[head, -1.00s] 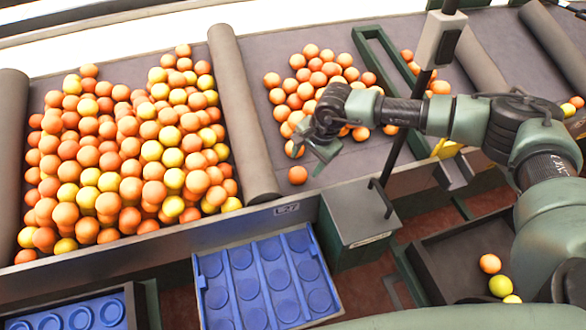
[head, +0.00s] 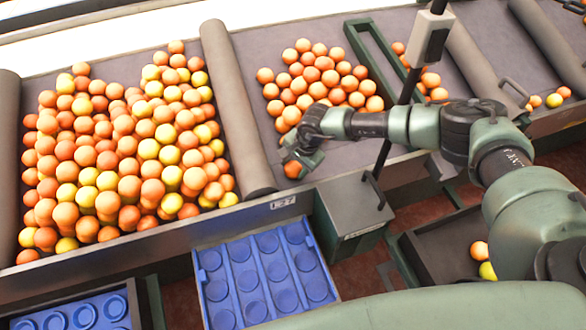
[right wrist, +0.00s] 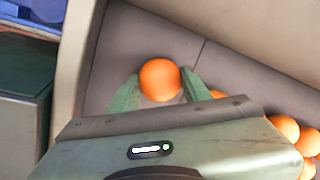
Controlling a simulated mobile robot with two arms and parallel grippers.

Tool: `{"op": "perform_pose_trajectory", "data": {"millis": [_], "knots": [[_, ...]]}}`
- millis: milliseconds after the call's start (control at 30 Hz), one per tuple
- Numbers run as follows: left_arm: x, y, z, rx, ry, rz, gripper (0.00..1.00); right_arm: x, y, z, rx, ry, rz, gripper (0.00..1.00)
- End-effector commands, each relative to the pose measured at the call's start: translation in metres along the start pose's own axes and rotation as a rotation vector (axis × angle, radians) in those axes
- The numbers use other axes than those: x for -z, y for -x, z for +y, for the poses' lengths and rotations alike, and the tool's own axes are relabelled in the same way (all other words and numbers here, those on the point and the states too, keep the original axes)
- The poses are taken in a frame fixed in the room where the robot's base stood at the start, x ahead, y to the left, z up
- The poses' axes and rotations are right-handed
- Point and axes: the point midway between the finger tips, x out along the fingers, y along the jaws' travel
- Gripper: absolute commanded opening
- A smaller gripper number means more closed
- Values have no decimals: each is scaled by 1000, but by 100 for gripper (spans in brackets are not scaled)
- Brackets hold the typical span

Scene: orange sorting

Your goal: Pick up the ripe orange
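The ripe orange (head: 292,169) lies alone on the grey belt, near the belt's front edge and in front of a pile of oranges. My right gripper (head: 301,162) is down over it and partly covers it in the head view. In the right wrist view the same orange (right wrist: 160,79) sits between the two green fingertips of my right gripper (right wrist: 161,84). The fingers are spread on either side of it, and I see no firm grip. My left gripper is not in view.
A pile of oranges (head: 318,76) lies behind on the belt. A grey roller (head: 238,110) divides it from a larger mixed pile at left. A blue tray (head: 262,276) sits in front, and a grey-green box (head: 352,208) stands to its right.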

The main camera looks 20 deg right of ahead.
Motion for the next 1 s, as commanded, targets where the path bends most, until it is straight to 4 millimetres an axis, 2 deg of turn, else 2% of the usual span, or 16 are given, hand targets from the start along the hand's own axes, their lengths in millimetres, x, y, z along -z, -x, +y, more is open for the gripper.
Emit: {"op": "perform_pose_trajectory", "data": {"millis": [33,67,100,367,467,800,1000], "knots": [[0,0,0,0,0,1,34,0,0,0,0,0,0,18],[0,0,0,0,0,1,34,0,0,0,0,0,0,9],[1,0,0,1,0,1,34,0,0,0,0,-1,0,6],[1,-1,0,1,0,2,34,0,4,-2,2,-1,0,5],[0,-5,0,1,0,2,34,1,16,-6,4,-1,0,5],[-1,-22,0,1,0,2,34,1,78,-24,5,0,0,5],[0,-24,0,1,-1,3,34,0,95,-28,1,2,0,5]]}}
